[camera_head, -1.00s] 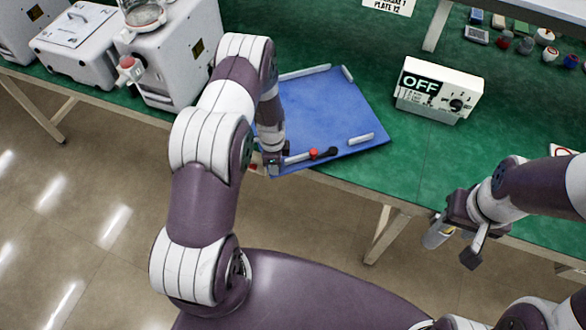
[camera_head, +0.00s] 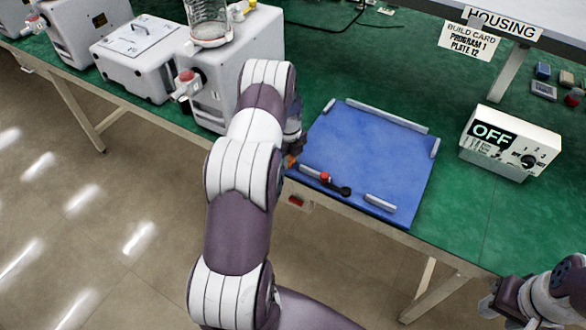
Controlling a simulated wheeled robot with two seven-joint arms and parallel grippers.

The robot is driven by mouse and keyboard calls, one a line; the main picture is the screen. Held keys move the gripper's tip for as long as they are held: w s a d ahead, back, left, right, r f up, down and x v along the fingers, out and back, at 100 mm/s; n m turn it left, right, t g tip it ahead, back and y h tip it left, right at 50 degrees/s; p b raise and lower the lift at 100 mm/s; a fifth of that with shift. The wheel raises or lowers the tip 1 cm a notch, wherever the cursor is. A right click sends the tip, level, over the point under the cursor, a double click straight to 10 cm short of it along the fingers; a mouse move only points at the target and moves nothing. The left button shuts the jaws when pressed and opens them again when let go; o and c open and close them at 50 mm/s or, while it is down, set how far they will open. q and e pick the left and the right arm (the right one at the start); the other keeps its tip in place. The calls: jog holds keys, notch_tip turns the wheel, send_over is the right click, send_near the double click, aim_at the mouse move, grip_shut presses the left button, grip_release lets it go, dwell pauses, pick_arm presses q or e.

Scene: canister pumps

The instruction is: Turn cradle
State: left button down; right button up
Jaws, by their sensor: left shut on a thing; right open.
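The cradle is a blue square plate (camera_head: 365,155) with grey rails along its edges, lying on the green bench. Its front edge runs about parallel to the bench front. A lever with a red knob and a black end (camera_head: 338,187) lies along its front rail. My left gripper (camera_head: 291,160) is at the cradle's left front corner, shut on the cradle; my arm hides most of the fingers, and an orange bit shows there. My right gripper (camera_head: 490,305) is open and empty at the lower right, apart from the cradle.
A white control box reading OFF (camera_head: 509,145) stands right of the cradle. White machines (camera_head: 232,75) and a white case (camera_head: 140,58) stand to the left.

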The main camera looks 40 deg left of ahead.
pick_arm(q)
jog(key=shift+w+a, duration=0.1)
jog(key=shift+a, duration=0.15)
jog(key=shift+r, duration=0.15)
jog(key=shift+w+a+r, duration=0.15)
jog(key=shift+w, duration=0.05)
jog(key=c, duration=0.9)
grip_release()
jog(key=shift+a, duration=0.1)
jog(key=shift+o, duration=0.3)
jog(key=shift+a+f, duration=0.2)
jog(key=shift+f, duration=0.05)
jog(key=shift+d+r, duration=0.15)
notch_tip(320, 180, up, 12)
jog(key=b, duration=0.2)
jog(key=shift+r, duration=0.2)
